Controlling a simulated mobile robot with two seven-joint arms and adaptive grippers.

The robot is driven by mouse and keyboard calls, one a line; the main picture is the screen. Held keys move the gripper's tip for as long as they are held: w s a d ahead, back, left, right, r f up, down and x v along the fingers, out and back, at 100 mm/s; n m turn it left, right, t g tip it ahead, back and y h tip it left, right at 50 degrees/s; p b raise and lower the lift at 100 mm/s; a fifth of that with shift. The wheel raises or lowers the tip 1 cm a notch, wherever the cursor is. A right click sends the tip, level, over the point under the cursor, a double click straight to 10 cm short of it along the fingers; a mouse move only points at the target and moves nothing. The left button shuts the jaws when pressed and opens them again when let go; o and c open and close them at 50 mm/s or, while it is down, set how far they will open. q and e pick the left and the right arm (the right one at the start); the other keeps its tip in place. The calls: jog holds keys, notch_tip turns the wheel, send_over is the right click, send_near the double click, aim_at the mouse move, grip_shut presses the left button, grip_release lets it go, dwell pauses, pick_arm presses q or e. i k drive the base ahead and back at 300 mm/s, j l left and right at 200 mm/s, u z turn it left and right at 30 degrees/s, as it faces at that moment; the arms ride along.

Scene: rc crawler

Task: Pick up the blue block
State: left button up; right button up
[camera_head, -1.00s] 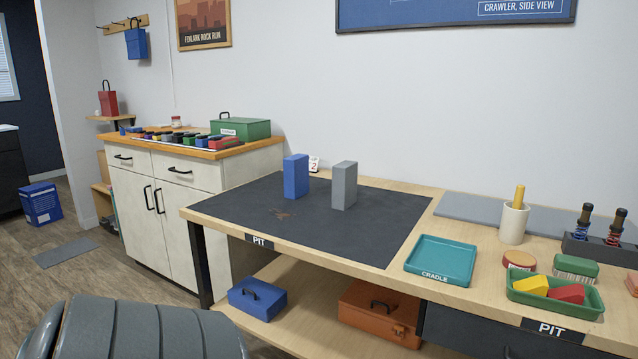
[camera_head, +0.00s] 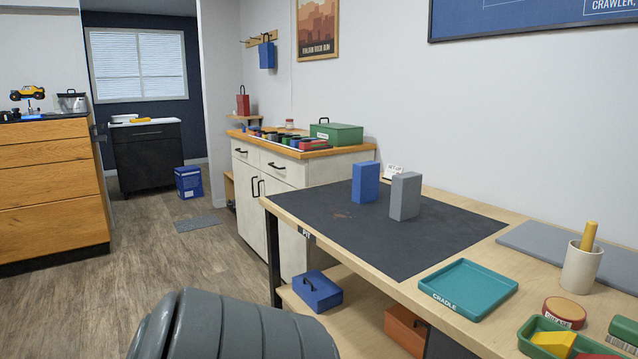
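The blue block (camera_head: 365,182) stands upright on the dark mat (camera_head: 372,239) that covers the left part of the workbench. A grey block (camera_head: 405,196) of similar size stands upright just to its right and slightly nearer. A small white card shows behind the two blocks. Neither of my grippers is in view. A grey ribbed arm part of mine fills the bottom, apart from the blocks.
A teal tray (camera_head: 468,288) sits on the bench, with a cup (camera_head: 582,268) and green tray (camera_head: 530,341) farther right. A blue toolbox (camera_head: 317,291) lies on the shelf below. A cabinet (camera_head: 310,208) stands behind the bench.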

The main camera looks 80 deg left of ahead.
aim_at(366, 174)
jog(key=u, duration=2.1)
jog(key=j+z, duration=0.1)
jog(key=z, duration=0.25)
jog(key=j+z, duration=0.1)
jog(key=z, duration=0.25)
jog(key=j+z, duration=0.1)
jog(key=z, duration=0.25)
jog(key=k+j+z, duration=0.1)
jog(key=j+z, duration=0.15)
jog(key=k+j+z, duration=0.2)
jog(key=j, duration=0.25)
jog(key=k+j+z, duration=0.1)
jog(key=j+z, duration=0.15)
